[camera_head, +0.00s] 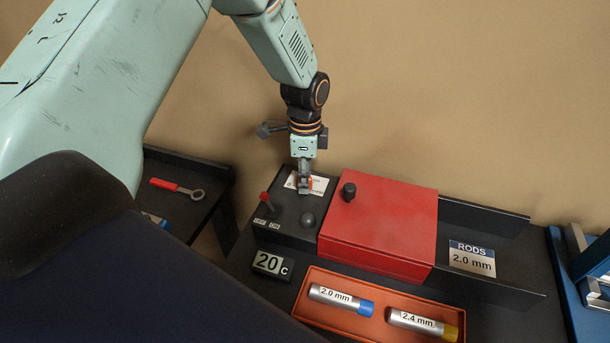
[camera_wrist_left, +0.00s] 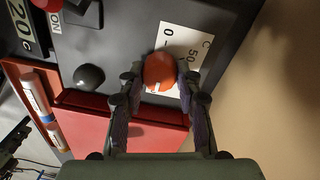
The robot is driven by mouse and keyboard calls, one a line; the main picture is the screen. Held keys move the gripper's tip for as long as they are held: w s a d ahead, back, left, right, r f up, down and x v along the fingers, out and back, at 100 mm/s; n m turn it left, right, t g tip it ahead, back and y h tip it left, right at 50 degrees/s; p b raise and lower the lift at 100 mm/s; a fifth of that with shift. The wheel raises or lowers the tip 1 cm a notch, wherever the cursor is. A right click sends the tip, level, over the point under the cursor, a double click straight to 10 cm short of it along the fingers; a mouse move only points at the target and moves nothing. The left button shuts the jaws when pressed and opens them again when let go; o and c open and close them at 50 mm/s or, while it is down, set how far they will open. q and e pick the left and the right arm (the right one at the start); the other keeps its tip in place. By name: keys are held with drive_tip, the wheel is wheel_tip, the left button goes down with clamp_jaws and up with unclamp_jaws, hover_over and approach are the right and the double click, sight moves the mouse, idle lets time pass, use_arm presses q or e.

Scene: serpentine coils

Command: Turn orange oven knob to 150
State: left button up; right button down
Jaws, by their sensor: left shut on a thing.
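The orange oven knob (camera_wrist_left: 160,70) sits between the two fingers of my left gripper (camera_wrist_left: 160,80) in the wrist view. A pale mark shows on the knob's edge. The white dial label (camera_wrist_left: 172,40) beside it reads 0, 50 and C; its other numbers are hidden. In the head view my left gripper (camera_head: 304,190) points down at the dark control panel (camera_head: 285,222), shut on the knob, of which only a sliver of orange (camera_head: 311,183) shows. The temperature display (camera_head: 270,263) reads 20 C.
A red-handled lever (camera_head: 267,200) and a dark round button (camera_head: 307,220) stand close by on the panel. The red oven box (camera_head: 380,228) with a black knob (camera_head: 349,190) adjoins it. An orange tray (camera_head: 345,325) holds rod tubes. A wrench (camera_head: 178,188) lies left.

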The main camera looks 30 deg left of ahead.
use_arm(q)
drive_tip(key=o, duration=0.9)
drive_tip(key=shift+s+f, duration=0.15)
drive_tip(key=shift+s, duration=0.05)
drive_tip(key=shift+c, duration=0.2)
drive_tip(key=o, duration=0.3)
drive_tip(key=shift+w, duration=0.15)
drive_tip(key=shift+r, duration=0.25)
wheel_tip(320, 180, up, 12)
drive_tip(key=shift+w+a+f, duration=0.15)
drive_tip(key=shift+w, duration=0.1)
